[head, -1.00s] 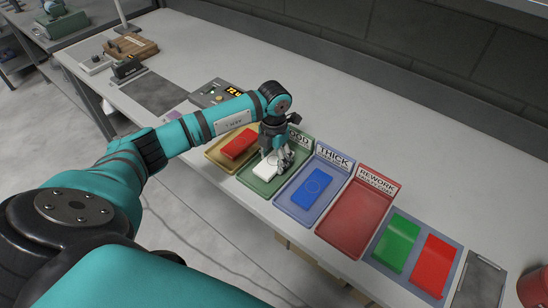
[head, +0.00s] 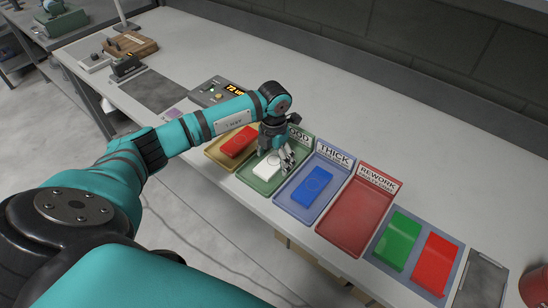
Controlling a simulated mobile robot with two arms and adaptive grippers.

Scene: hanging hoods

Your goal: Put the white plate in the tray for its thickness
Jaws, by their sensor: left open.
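The white plate (head: 266,167) lies flat in the green tray (head: 258,187), whose sign is partly hidden by my arm and ends in "OD". My left gripper (head: 283,163) is open, just above and beside the plate's right edge. The blue tray (head: 291,209) marked THICK stands to the right and holds a blue plate (head: 313,183). A yellow tray (head: 214,157) to the left holds a red plate (head: 239,142). My right gripper does not show.
The red REWORK tray (head: 353,218) is empty. Right of it a grey-blue mat (head: 410,236) bears a green plate (head: 398,240) and a red plate (head: 436,263). A gauge box with a lit display (head: 236,88) stands behind my arm. The bench's back strip is clear.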

